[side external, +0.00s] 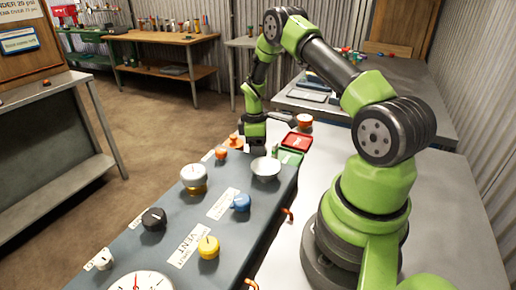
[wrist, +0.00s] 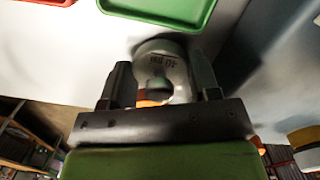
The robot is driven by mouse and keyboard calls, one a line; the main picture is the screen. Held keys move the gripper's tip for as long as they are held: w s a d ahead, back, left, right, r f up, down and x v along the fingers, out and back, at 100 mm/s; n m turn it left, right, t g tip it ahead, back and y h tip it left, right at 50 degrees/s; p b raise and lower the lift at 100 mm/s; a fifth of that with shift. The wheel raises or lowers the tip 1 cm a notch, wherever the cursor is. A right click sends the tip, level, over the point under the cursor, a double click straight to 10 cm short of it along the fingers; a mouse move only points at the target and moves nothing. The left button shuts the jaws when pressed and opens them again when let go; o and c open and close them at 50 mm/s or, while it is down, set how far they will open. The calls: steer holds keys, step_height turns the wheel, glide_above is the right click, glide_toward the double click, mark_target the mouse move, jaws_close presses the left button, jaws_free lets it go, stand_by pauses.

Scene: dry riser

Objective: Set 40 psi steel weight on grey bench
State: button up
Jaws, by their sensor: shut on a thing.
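The steel weight (wrist: 165,62) is a round grey metal piece. It shows in the wrist view between my two dark fingers, with "40 psi" lettering upside down on it. My gripper (wrist: 160,82) is shut on it. Grey-topped benches stand at the left (side external: 40,90) and back right (side external: 410,82); I cannot tell which one the task names.
A red tray (side external: 297,141) and green tray (side external: 290,157) lie right of my gripper. The console bears several knobs, including a blue knob (side external: 241,203), and a gauge (side external: 142,284). Open floor separates console and left bench.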

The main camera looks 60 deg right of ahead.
steer(key=shift+f, duration=0.3)
steer(key=shift+f, duration=0.15)
steer(key=o, duration=0.8)
steer(key=shift+c, duration=0.2)
